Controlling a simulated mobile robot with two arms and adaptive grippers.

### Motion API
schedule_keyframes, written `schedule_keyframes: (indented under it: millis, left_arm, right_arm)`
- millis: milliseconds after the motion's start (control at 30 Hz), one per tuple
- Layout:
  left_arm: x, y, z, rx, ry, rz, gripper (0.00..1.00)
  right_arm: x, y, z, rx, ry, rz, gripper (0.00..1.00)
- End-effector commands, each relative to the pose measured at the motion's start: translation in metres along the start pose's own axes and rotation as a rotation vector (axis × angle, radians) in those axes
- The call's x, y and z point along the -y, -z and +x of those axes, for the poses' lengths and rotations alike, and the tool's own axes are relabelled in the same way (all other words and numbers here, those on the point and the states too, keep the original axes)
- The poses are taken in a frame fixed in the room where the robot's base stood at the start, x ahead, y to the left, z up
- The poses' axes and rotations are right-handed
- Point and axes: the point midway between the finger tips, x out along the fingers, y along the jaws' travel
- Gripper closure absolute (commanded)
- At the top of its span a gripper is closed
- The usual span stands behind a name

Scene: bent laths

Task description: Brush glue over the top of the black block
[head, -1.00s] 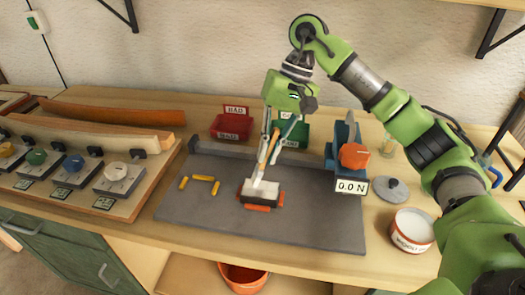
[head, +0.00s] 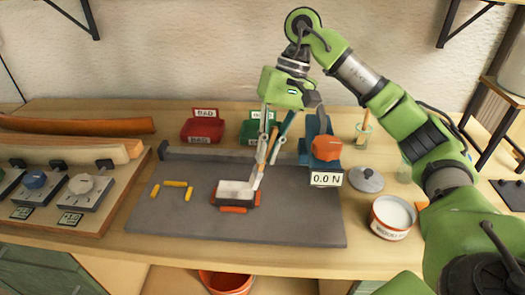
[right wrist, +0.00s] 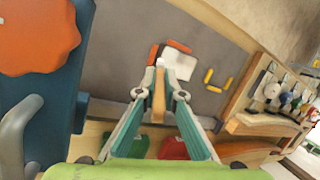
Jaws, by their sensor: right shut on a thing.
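The black block (head: 228,203) sits on the grey mat (head: 290,215) in the head view. Its dark side shows, while its top (head: 234,188) is mostly white. The white top (right wrist: 178,66) also shows in the right wrist view. My right gripper (head: 266,158) is above and right of the block, shut on a brush (head: 258,180). The brush is tilted, its tip at the right end of the block's top; I cannot tell whether it touches. The brush's wooden handle (right wrist: 159,95) runs between the fingers in the right wrist view. My left gripper is not in view.
Orange pieces (head: 233,209) edge the block. Yellow pieces (head: 175,183) lie left on the mat. A blue device (head: 325,178) reading 0.0 N, a grey lid (head: 366,180) and an open white-filled tin (head: 392,215) stand right. Red (head: 203,130) and green bins stand behind.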

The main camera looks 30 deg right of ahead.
Motion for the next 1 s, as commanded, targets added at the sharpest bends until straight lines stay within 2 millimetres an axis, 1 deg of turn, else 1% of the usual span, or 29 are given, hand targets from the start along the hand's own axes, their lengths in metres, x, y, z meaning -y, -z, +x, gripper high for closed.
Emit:
schedule_keyframes:
  millis: [33, 167, 267, 500, 767, 867, 1000]
  left_arm:
    - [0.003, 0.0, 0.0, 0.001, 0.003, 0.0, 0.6]
    - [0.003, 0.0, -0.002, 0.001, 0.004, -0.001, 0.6]
    - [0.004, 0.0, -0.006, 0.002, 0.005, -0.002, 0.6]
    - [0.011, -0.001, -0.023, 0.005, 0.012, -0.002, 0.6]
    - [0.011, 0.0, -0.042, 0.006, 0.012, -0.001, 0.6]
    - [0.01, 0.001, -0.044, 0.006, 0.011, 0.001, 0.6]
    - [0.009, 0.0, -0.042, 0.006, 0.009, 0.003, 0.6]
  right_arm:
    - [0.0, 0.0, 0.0, 0.001, -0.001, 0.0, 1.0]
    - [0.001, 0.0, -0.001, 0.001, 0.0, 0.0, 1.0]
    - [0.003, -0.002, -0.008, 0.0, 0.0, 0.0, 1.0]
    - [0.011, -0.006, -0.03, 0.001, 0.0, -0.001, 1.0]
    - [0.02, -0.011, -0.055, 0.0, 0.001, -0.001, 1.0]
    - [0.021, -0.011, -0.057, 0.001, 0.0, -0.001, 1.0]
    - [0.02, -0.011, -0.056, 0.001, 0.0, 0.0, 1.0]
